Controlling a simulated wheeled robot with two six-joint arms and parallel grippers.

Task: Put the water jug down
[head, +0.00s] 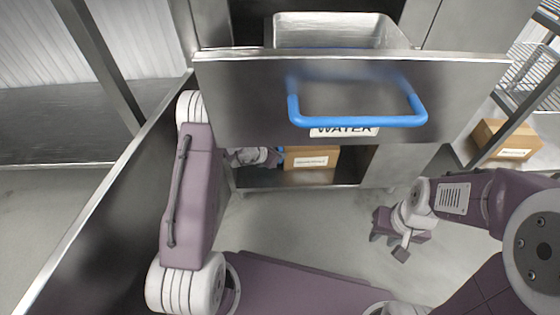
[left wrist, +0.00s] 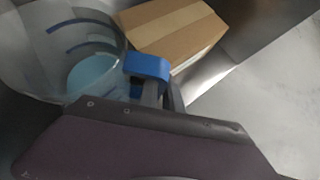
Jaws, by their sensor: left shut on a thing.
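The water jug (left wrist: 85,50) is a clear vessel with blue marks and light blue water at its bottom, in the left wrist view. My left gripper (left wrist: 158,95) is shut on its blue handle (left wrist: 148,66). In the head view my left arm reaches under the open drawer, and only a bit of blue shows beside the wrist; the drawer front hides most of the jug. I cannot tell whether the jug touches the shelf (head: 262,179). My right gripper (head: 388,239) is open and empty above the floor at right.
A drawer (head: 240,95) with a blue handle (head: 360,121) and a "WATER" label stands open above my left wrist. A cardboard box (head: 311,160) is close beside the jug. Another box (head: 505,140) sits at right. A metal panel edge runs along the left.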

